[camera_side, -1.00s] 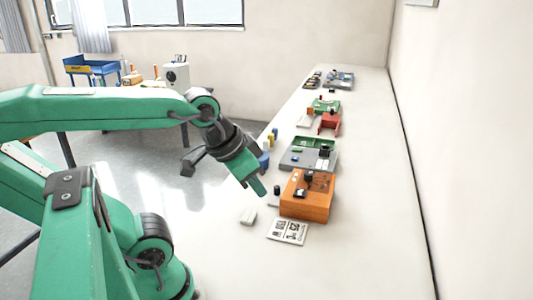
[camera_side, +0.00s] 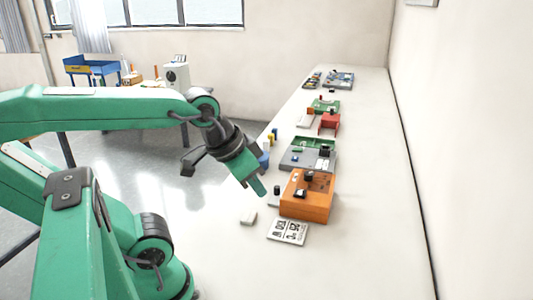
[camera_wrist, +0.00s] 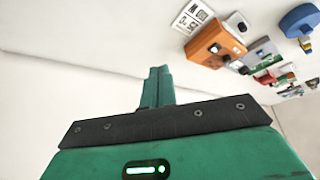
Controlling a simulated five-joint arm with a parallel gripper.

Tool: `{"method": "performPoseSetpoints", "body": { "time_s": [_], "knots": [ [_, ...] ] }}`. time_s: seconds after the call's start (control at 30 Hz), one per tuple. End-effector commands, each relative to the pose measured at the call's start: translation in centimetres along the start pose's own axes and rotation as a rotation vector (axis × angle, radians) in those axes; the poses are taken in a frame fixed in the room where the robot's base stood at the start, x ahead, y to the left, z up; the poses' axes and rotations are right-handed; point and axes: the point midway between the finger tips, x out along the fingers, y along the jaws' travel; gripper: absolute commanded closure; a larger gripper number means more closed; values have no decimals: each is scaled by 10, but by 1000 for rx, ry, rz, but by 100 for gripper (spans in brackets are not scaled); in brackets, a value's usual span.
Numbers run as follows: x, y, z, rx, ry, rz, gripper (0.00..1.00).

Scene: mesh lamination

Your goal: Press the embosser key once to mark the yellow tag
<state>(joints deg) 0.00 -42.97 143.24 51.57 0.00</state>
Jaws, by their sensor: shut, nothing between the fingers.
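My gripper (camera_side: 261,189) is shut and empty, held above the table to the left of an orange box (camera_side: 306,201). Its closed fingers also show in the wrist view (camera_wrist: 160,86). The orange box has a dark knob (camera_side: 308,176) and a small dark part with a white spot on top. The box also shows in the wrist view (camera_wrist: 209,46), apart from the fingers. I cannot tell which device is the embosser. No yellow tag can be made out clearly.
A printed card (camera_side: 288,231) and a small white block (camera_side: 248,218) lie in front of the orange box. A grey unit with a green panel (camera_side: 308,154), a red stand (camera_side: 329,122) and other devices line the table behind. The near right of the table is clear.

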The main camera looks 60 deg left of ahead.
Motion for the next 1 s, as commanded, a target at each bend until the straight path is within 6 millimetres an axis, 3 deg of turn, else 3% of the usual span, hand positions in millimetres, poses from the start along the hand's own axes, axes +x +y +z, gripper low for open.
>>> {"method": "performPoseSetpoints", "body": {
  "time_s": [0.27,0.47,1.0],
  "knots": [
    [2,-1,-4,-19,4,-3,100],
    [10,-7,-18,-94,22,-14,100],
    [63,-53,-91,-517,146,-57,100]
  ]
}}
